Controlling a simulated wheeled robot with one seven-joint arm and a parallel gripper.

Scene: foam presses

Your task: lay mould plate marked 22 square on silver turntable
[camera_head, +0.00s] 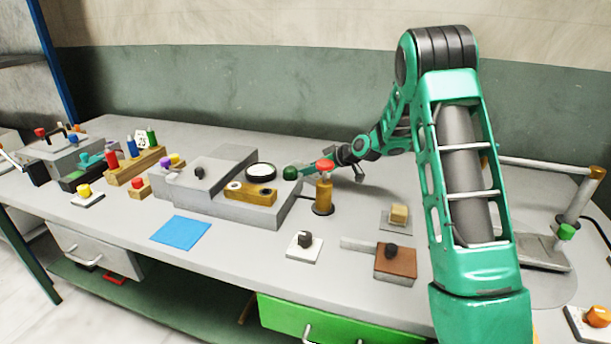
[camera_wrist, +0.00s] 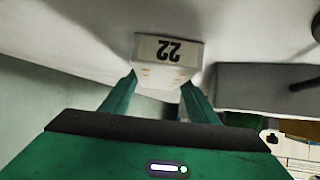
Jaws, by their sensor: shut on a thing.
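The mould plate marked 22 (camera_wrist: 170,50) is pale, with its number upside down in the wrist view. My gripper (camera_wrist: 160,92) is shut on it, with the plate between the fingertips. In the head view my gripper (camera_head: 344,160) is over the back of the bench, behind the red-topped post, and the plate cannot be made out there. A pale, dark-rimmed round disc (camera_head: 260,170) sits on the grey stepped press block. I cannot tell whether this disc is the silver turntable.
The grey press block (camera_head: 240,212) stands mid-bench. A red-topped brass post (camera_head: 324,192) and green ball (camera_head: 290,173) stand close to my gripper. A blue mat (camera_head: 181,232), black-knobbed white plate (camera_head: 304,246) and brown block (camera_head: 396,264) lie in front. A tubular frame (camera_head: 548,169) is at right.

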